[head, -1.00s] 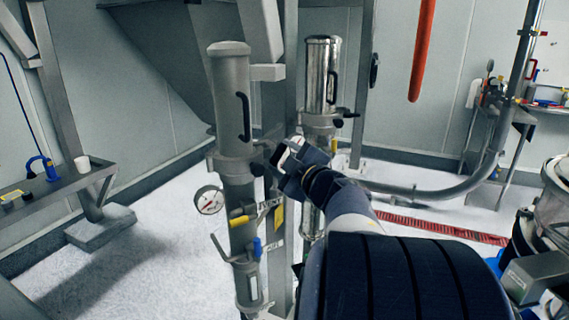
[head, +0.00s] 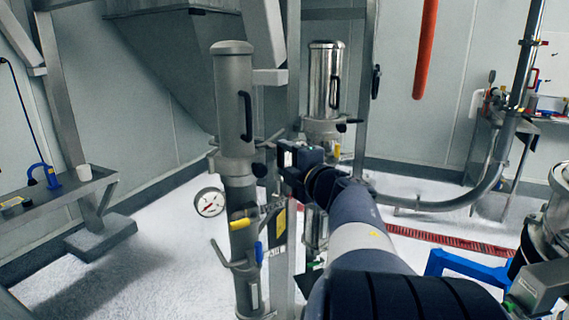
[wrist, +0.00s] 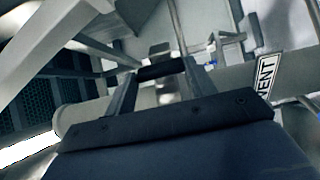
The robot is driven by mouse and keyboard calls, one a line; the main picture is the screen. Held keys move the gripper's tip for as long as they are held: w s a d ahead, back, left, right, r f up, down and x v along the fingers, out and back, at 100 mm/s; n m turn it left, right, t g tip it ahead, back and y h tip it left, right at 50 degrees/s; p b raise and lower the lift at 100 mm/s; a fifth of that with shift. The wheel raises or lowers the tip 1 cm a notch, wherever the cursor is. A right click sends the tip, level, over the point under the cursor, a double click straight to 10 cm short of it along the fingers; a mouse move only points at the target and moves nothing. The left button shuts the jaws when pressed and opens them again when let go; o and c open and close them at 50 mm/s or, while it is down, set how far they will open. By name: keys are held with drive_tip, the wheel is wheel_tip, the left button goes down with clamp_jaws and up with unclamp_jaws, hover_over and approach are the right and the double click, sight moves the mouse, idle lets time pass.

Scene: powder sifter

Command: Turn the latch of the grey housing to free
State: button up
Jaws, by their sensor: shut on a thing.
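The grey housing (head: 232,105) is an upright matte cylinder with a black side handle, left of centre in the head view. A collar joins it to the pipe below. The latch (head: 274,137) shows as a thin lever sticking out right of the collar. My gripper (head: 282,155) is right beside the collar at the latch's height. In the wrist view my gripper (wrist: 160,78) has its two fingers on either side of a dark bar, which looks like the latch's grip (wrist: 162,70). The exact contact is partly hidden in the head view.
A shiny steel housing (head: 326,80) stands just behind and right. A pressure gauge (head: 209,203), a yellow-handled valve (head: 240,224) and a blue-handled valve (head: 258,250) sit below the collar. A steel post (head: 292,80) rises close by. A bench (head: 60,195) is at left.

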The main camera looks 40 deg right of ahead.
idle(0.4)
drive_tip(key=o, duration=0.7)
drive_tip(key=s, duration=1)
drive_tip(key=shift+s+a, duration=0.4)
drive_tip(key=shift+a, duration=0.05)
drive_tip(key=w, duration=0.7)
drive_tip(key=w+d, duration=0.1)
drive_tip(key=w, duration=0.3)
drive_tip(key=shift+s, duration=0.15)
